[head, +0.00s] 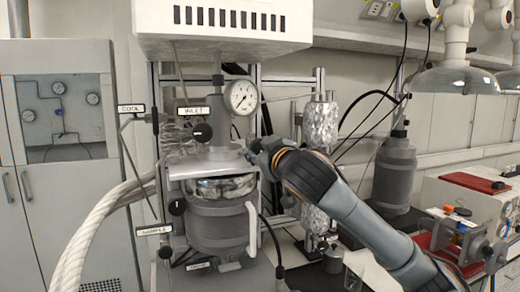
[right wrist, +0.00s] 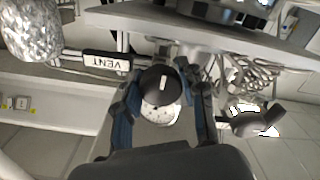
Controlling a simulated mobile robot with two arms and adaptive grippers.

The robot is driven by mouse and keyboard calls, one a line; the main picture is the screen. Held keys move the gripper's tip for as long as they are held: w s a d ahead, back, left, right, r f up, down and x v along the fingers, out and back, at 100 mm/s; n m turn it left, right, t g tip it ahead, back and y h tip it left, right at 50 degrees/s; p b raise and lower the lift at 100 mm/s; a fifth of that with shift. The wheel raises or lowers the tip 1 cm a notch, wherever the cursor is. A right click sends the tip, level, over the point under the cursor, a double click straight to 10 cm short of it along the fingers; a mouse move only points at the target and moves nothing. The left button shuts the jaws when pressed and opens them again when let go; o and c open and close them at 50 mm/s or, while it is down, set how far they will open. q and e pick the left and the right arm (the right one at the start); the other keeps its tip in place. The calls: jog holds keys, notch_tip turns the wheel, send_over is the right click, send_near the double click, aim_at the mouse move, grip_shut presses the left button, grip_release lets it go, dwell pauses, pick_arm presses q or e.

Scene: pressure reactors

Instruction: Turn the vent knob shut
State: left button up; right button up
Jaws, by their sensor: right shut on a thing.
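The vent knob (right wrist: 160,86) is a round black knob with a short white mark in the right wrist view. The mark stands nearly upright in that picture, across the thin pipe beside it. The VENT label (right wrist: 106,61) is just left of the knob. My right gripper (right wrist: 163,98) has its blue-padded fingers on both sides of the knob and is shut on it. In the head view my right gripper (head: 260,152) is at the right side of the reactor head (head: 220,152) and hides the vent knob. My left gripper is not in view.
The pressure gauge (head: 241,97) and the black INLET knob (head: 203,133) are close to the left of my gripper. The reactor vessel (head: 216,215) stands below. A foil-wrapped column (head: 319,128) stands behind my right arm. Thick white hoses (head: 95,225) hang at left.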

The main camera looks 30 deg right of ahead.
jog(key=shift+m, duration=0.3)
jog(key=m+b, duration=0.2)
jog(key=m, duration=0.1)
jog(key=shift+a+f, duration=0.1)
jog(key=shift+f, duration=0.05)
jog(key=m+b, duration=0.1)
jog(key=m, duration=0.8)
jog(key=shift+m, duration=0.3)
jog(key=m, duration=0.4)
jog(key=shift+r+m, duration=0.2)
jog(key=shift+m, duration=0.4)
jog(key=o, duration=1.2)
